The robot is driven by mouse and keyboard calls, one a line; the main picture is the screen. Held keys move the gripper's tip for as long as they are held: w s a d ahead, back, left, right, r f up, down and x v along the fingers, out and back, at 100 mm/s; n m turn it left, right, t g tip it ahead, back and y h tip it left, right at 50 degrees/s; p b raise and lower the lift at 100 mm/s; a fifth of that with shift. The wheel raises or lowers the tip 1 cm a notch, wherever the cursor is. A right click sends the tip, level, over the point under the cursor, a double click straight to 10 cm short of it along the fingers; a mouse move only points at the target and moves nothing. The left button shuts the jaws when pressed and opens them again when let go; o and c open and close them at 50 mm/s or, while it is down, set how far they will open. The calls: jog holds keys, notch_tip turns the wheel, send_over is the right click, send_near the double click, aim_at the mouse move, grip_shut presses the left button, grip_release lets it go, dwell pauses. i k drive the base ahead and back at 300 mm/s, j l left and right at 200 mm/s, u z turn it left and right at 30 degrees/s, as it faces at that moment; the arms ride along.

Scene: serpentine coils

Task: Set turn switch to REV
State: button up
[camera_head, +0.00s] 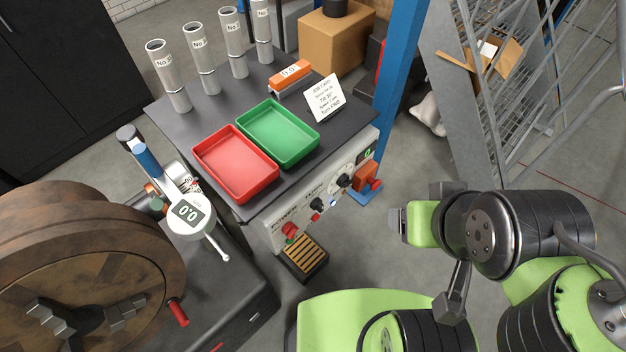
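The control panel (301,218) is on the front face of the grey bench. It carries a red knob (290,230) at its left end and a small black switch (316,204) to the right of that, under lettering that seems to read TURN. The switch's position and its REV mark are too small to read. My gripper (396,224) is to the right of the panel, apart from it, with its end pointing left. Its fingers are not clear enough to tell open from shut.
A red tray (232,190) and a green tray (276,160) lie on the bench top. A blue post (399,75) stands behind. A large wheel-like machine (150,225) stands left.

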aim_at(317, 205)
jog(key=k+j+u, duration=0.1)
jog(key=u, duration=0.4)
jog(key=k+j+u, duration=0.15)
jog(key=u, duration=0.3)
jog(key=k+j+u, duration=0.1)
jog(key=u, duration=0.4)
